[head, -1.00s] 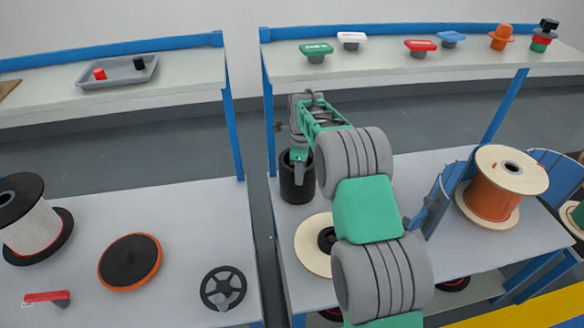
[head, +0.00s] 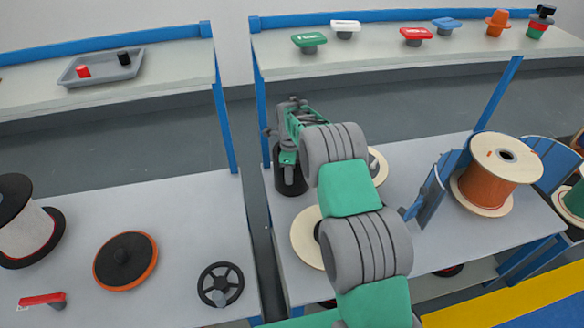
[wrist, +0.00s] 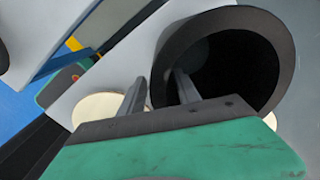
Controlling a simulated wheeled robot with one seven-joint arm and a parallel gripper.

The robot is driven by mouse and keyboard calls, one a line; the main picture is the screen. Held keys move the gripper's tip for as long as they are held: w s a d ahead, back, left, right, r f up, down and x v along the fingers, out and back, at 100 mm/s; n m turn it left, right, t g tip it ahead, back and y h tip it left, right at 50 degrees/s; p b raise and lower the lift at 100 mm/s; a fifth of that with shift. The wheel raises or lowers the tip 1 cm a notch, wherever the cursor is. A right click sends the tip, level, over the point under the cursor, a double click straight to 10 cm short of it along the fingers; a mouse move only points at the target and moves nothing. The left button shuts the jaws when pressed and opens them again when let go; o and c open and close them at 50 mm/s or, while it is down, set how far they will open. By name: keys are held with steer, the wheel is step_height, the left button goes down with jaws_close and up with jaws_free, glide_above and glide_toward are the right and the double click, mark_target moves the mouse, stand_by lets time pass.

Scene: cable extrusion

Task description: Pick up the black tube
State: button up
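In the wrist view my gripper (wrist: 159,80) is open. One finger is over or inside the tube's opening and the other is outside its left edge, with the tube wall between them. I cannot tell whether either finger touches the wall.
A cream spool (head: 305,239) lies close to the tube, partly behind my arm. An orange cable spool (head: 494,183) stands to the right by a blue partition (head: 437,190). A gap separates the left table (head: 190,212). A shelf (head: 390,57) with coloured knobs runs behind.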

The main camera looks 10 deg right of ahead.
jaws_close()
stand_by(1.4)
